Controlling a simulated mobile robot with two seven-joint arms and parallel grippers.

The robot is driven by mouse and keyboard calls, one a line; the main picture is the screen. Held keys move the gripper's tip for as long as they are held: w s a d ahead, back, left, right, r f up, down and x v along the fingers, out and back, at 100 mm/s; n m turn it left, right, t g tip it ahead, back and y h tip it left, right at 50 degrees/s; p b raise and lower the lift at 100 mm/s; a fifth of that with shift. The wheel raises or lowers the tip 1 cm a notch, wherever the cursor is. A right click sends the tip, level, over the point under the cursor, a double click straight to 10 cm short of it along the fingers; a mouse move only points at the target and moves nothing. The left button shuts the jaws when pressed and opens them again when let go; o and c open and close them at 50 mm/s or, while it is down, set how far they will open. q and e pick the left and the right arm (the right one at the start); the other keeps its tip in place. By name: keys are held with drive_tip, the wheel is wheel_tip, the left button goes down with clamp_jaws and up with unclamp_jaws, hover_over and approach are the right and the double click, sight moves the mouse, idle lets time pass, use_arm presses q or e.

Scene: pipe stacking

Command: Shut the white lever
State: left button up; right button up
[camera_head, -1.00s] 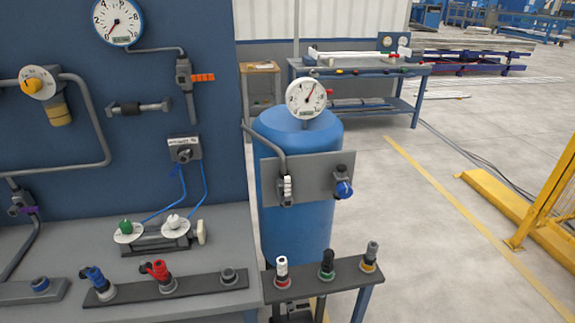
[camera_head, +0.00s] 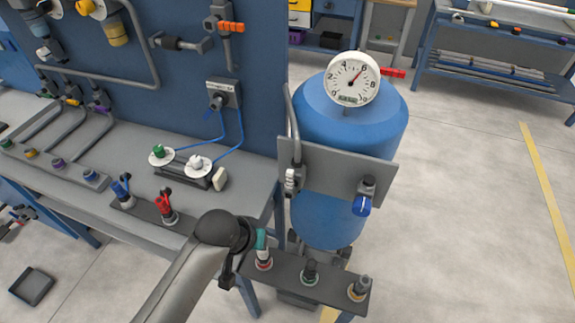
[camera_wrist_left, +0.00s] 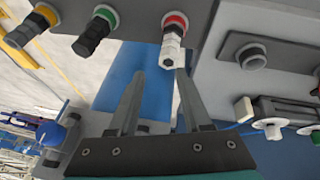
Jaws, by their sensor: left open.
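A small white handle (camera_head: 291,180) stands upright at the left end of the grey plate on the blue tank. A white knob on a round white disc (camera_head: 197,165) sits on the bench beside a green one. I cannot tell which of these is the white lever. My left arm reaches in from the bottom of the head view, and its teal and dark end covers the top of a white fitting (camera_head: 263,252) with a red ring. In the left wrist view my left gripper (camera_wrist_left: 158,75) is open and empty, its right fingertip close to the white fitting (camera_wrist_left: 172,48). My right gripper is not in view.
A blue lever (camera_head: 362,205) sits at the plate's right end. Black-green and grey-yellow fittings (camera_head: 310,271) stand on the low shelf. Red (camera_head: 165,208) and blue (camera_head: 122,190) fittings stand on the bench edge. A gauge (camera_head: 352,79) tops the tank. Floor is clear at right.

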use_arm(q)
drive_tip(key=w+d+r, duration=0.3)
drive_tip(key=w+r, duration=0.1)
drive_tip(key=r, duration=0.4)
drive_tip(key=m+y+p, duration=0.1)
drive_tip(key=m+p, duration=0.1)
drive_tip(key=p, duration=0.1)
approach(290, 172)
drive_tip(key=b+x, duration=0.1)
drive_tip(key=x, duration=0.9)
drive_tip(key=shift+f+b, duration=0.3)
drive_tip(key=shift+f, duration=0.1)
use_arm(e)
drive_tip(key=shift+a+r, duration=0.25)
drive_tip(key=shift+r, duration=0.5)
use_arm(q)
clamp_jaws()
